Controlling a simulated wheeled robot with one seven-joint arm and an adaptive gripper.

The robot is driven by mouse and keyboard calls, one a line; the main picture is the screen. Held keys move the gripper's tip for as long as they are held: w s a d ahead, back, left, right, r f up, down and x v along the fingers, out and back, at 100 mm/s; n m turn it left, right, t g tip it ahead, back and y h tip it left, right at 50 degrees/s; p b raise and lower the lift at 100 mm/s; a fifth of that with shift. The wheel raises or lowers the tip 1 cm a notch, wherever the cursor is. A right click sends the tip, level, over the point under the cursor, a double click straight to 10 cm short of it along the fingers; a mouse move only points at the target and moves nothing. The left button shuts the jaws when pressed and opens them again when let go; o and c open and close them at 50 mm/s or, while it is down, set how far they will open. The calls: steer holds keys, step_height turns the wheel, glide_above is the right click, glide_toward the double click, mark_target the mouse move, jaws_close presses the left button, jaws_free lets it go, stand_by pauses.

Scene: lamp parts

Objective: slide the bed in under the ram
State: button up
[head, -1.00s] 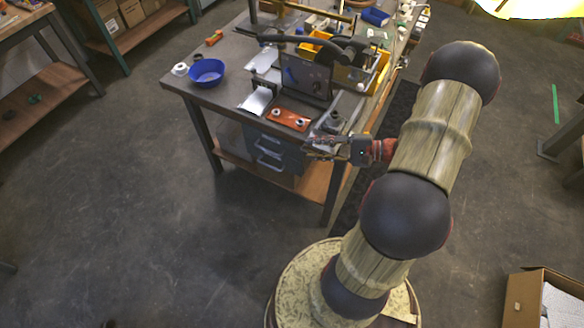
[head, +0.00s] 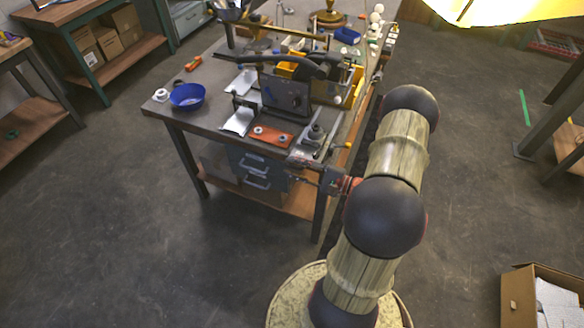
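A dark grey machine (head: 286,94) with a long dark lever arm stands on the workbench; I take it for the press with the ram, but the ram itself is not clear. My gripper (head: 297,163) is low at the bench's front edge, just right of and nearer than the plate. Its fingers are small and dark here, and I cannot tell whether they touch anything.
A blue bowl (head: 188,97) and a white ring (head: 160,95) sit at the bench's left corner. A shiny metal sheet (head: 238,121) lies left of the plate. Drawers (head: 256,170) hang below. Floor at left is clear.

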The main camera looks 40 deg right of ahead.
steer(key=shift+w+a, duration=0.15)
steer(key=shift+w, duration=0.15)
steer(key=shift+c, duration=0.4)
steer(key=c, duration=0.6)
jaws_close()
